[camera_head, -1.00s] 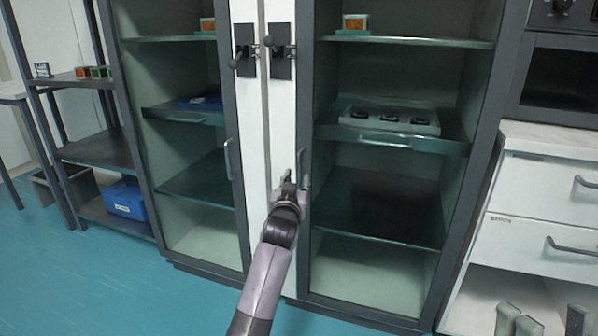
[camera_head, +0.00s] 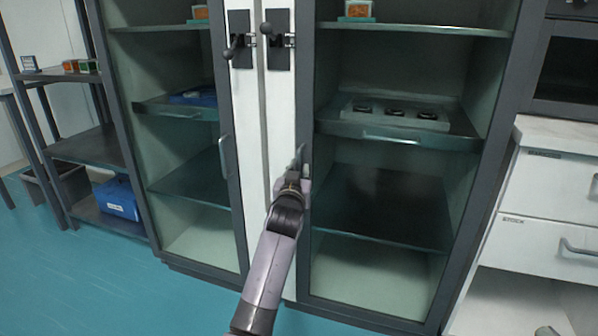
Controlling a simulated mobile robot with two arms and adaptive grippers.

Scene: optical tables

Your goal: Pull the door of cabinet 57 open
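A tall cabinet with two glass doors framed in dark grey fills the middle of the view. The right glass door (camera_head: 375,270) and the left glass door (camera_head: 195,235) both look shut. No number 57 is readable. The left door has a vertical handle (camera_head: 223,157). My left gripper (camera_head: 297,165) is at the inner edge of the right door, where that door's handle is mostly hidden behind it. Its fingers are too small and covered to tell whether they grip the handle. My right gripper is not in view.
Two black latches with knobs (camera_head: 237,42) (camera_head: 277,40) sit on the white centre strip. A white drawer unit (camera_head: 550,185) stands at the right. A dark shelf rack (camera_head: 90,148) with a blue box (camera_head: 117,198) stands at the left. The teal floor (camera_head: 75,285) in front is clear.

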